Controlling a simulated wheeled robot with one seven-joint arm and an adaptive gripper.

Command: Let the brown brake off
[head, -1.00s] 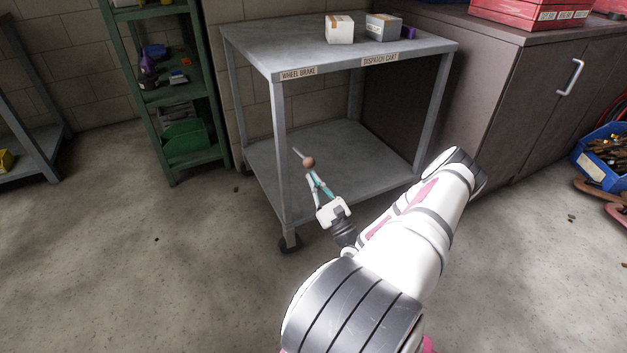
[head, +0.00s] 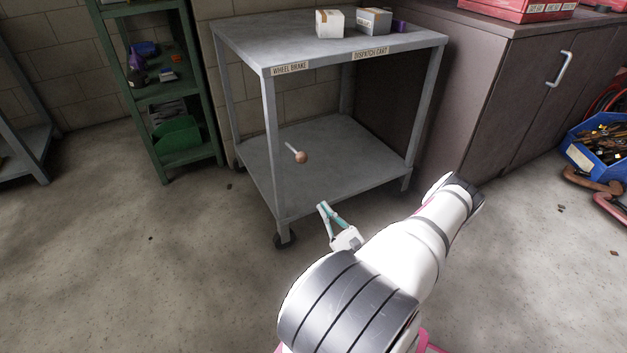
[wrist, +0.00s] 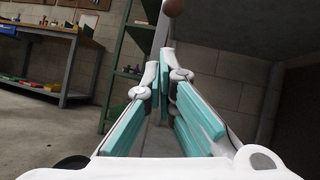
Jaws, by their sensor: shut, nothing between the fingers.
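The brown brake knob (head: 301,157) sits on the end of a thin grey lever, by the cart's front left leg and above its lower shelf. The lever slants, with the knob at its lower right end. My gripper (head: 323,206) is shut and empty, below and to the right of the knob, apart from it, in front of the cart's lower shelf edge. In the wrist view the fingers (wrist: 163,75) come together, and the brown knob (wrist: 174,7) shows at the top edge beyond them. The dispatch cart (head: 345,64) carries the labels "WHEEL BRAKE" and "DISPATCH CART".
A white box (head: 329,23) and a grey box (head: 374,21) stand on the cart top. A green shelf rack (head: 190,155) is to the left, a brown cabinet (head: 500,110) to the right. A blue bin (head: 596,148) is at far right. The floor in front is clear.

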